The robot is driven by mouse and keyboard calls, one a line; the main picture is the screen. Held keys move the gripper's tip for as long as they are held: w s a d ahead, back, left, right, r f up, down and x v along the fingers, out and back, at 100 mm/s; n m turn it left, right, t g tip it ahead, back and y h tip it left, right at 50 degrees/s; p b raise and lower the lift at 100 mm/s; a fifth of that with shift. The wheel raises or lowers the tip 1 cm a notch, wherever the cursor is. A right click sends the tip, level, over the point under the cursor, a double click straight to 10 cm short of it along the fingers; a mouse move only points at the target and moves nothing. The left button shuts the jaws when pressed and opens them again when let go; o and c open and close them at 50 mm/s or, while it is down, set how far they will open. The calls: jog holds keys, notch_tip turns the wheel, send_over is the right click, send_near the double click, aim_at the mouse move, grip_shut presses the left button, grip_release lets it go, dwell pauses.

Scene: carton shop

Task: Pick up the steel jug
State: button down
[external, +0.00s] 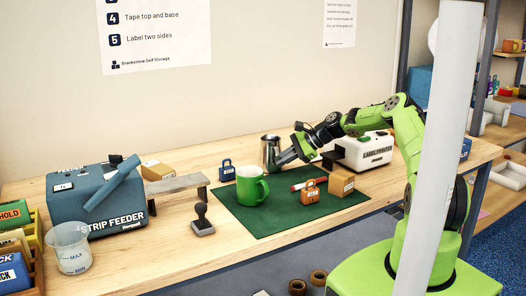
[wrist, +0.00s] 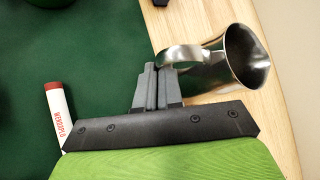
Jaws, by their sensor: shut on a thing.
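The steel jug (external: 268,152) is a shiny metal jug near the back edge of the green mat (external: 232,222). In the wrist view the jug (wrist: 243,57) is at the upper right, with its open mouth toward the right and its handle (wrist: 180,55) toward my fingers. My gripper (external: 283,158) reaches it from the right in the external view. In the wrist view my gripper (wrist: 158,72) has its fingers close together at the jug's handle, shut on it. Whether the jug's base touches the table is hard to tell.
A label printer (external: 366,153) stands right. A strip feeder (external: 97,203) stands left.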

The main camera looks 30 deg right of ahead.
jog(key=shift+r, duration=0.25)
dwell(0.4)
